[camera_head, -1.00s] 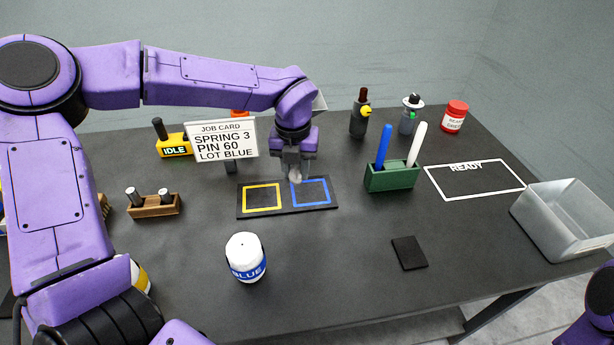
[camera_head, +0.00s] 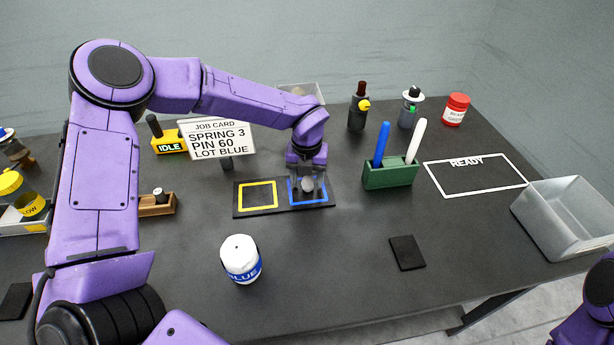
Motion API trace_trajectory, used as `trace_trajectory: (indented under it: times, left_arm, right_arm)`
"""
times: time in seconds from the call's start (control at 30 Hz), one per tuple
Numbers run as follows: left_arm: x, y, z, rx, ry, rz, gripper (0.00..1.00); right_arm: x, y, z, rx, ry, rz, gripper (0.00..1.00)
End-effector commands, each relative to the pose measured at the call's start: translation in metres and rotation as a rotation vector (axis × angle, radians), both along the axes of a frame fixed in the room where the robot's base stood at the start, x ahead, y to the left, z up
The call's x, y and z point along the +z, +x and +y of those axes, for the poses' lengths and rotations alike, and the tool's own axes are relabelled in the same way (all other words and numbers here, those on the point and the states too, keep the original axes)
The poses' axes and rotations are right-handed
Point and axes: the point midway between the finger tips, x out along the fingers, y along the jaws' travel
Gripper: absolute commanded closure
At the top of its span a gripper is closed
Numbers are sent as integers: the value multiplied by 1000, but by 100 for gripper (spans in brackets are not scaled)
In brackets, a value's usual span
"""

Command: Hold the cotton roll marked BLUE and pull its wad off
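The cotton roll marked BLUE (camera_head: 240,261) stands upright on the near middle of the table, white with a blue band and a rounded white top. I cannot make out a separate wad on it. My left gripper (camera_head: 307,188) points down over the blue-outlined square (camera_head: 322,201) of a dark board, behind and right of the roll and apart from it. A small grey rounded shape shows between its fingers; I cannot tell whether they grip it. My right gripper is out of view; only part of my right arm shows at the lower right edge.
A job card (camera_head: 217,140) reads spring 3, pin 60, lot blue. A green holder (camera_head: 390,177) with two pens, a grey bin (camera_head: 567,225), a READY outline (camera_head: 475,190) and a dark pad (camera_head: 407,253) lie to the right. A yellow-banded item (camera_head: 30,204) stands far left.

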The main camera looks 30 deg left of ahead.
Motion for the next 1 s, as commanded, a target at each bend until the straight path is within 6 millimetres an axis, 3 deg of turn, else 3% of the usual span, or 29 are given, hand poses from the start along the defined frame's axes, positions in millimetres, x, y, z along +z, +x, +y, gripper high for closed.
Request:
trace_trajectory:
  times: [0.27,0.5,0.7,1.0]
  left_arm:
    - [12,1,-1,1,-1,-4,42]
    - [71,-2,-2,0,-1,-7,42]
    - [110,-4,-2,0,0,-3,42]
    - [122,-5,-2,-1,0,1,42]
  right_arm:
    - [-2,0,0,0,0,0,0]
    - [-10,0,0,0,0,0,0]
    - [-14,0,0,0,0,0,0]
    - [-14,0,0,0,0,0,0]
